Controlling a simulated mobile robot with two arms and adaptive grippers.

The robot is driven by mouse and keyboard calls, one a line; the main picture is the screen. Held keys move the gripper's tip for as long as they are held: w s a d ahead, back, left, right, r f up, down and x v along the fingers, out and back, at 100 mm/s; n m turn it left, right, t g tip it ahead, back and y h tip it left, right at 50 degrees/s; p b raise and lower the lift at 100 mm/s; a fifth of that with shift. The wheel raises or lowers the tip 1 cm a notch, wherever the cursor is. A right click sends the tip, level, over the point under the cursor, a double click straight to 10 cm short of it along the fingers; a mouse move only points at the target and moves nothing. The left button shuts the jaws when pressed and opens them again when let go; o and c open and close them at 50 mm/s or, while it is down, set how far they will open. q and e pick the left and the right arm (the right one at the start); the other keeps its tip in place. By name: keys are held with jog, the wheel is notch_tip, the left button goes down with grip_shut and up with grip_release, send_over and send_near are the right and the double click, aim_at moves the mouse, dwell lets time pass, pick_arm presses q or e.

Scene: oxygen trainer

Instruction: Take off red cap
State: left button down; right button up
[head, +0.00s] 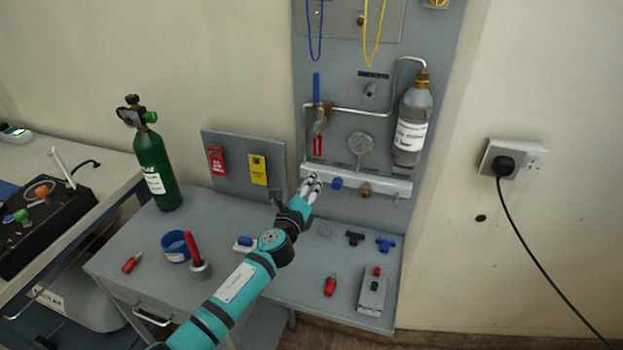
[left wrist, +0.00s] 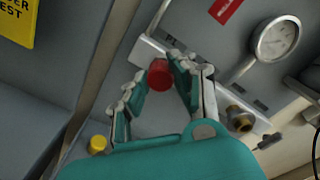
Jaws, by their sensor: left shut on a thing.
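My left gripper (head: 312,186) reaches to the left end of the white manifold bar (head: 390,185) on the grey panel. In the left wrist view, the red cap (left wrist: 160,75) sits between the fingertips of the left gripper (left wrist: 158,82), which is shut on it. The cap is in front of the manifold bar (left wrist: 150,50); I cannot tell whether it is still seated on its port. In the head view the fingers hide the cap. A blue cap (head: 337,183) and a brass fitting (head: 365,189) are on the bar to the right. My right gripper is not in view.
A pressure gauge (head: 360,143) and a clear bottle (head: 412,125) are above the bar. A green cylinder (head: 157,170) stands on the bench at left. The bench's front middle has free room.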

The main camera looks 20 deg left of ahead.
pick_arm(q)
jog(key=shift+s+a+p, duration=0.1)
jog(key=shift+s+p, duration=0.4)
jog(key=shift+s, duration=1.2)
